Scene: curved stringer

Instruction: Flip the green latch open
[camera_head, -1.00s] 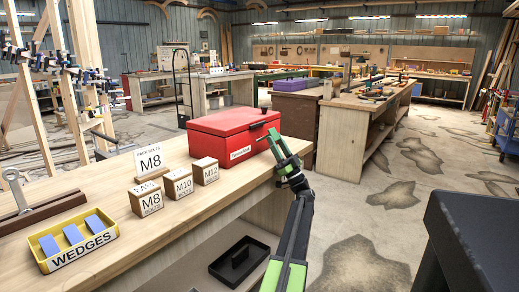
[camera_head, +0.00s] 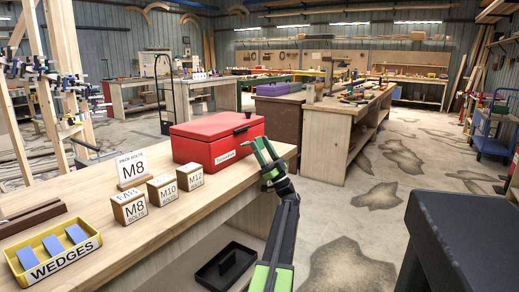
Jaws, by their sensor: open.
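A red box (camera_head: 215,142) with a closed lid and a white label on its front stands on the wooden workbench (camera_head: 150,232). My gripper (camera_head: 260,148) has green fingers, set apart and empty. In the picture it overlaps the right front corner of the box; I cannot tell whether it touches. I cannot make out a green latch apart from my green fingers; it may be hidden behind them or too small to see.
Several labelled wooden blocks (camera_head: 161,190) and an M8 sign (camera_head: 131,168) stand left of the box. A yellow tray (camera_head: 78,262) of blue wedges is at the front left. A black tray (camera_head: 226,266) lies below the bench. Floor to the right is open, before a dark surface (camera_head: 462,240).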

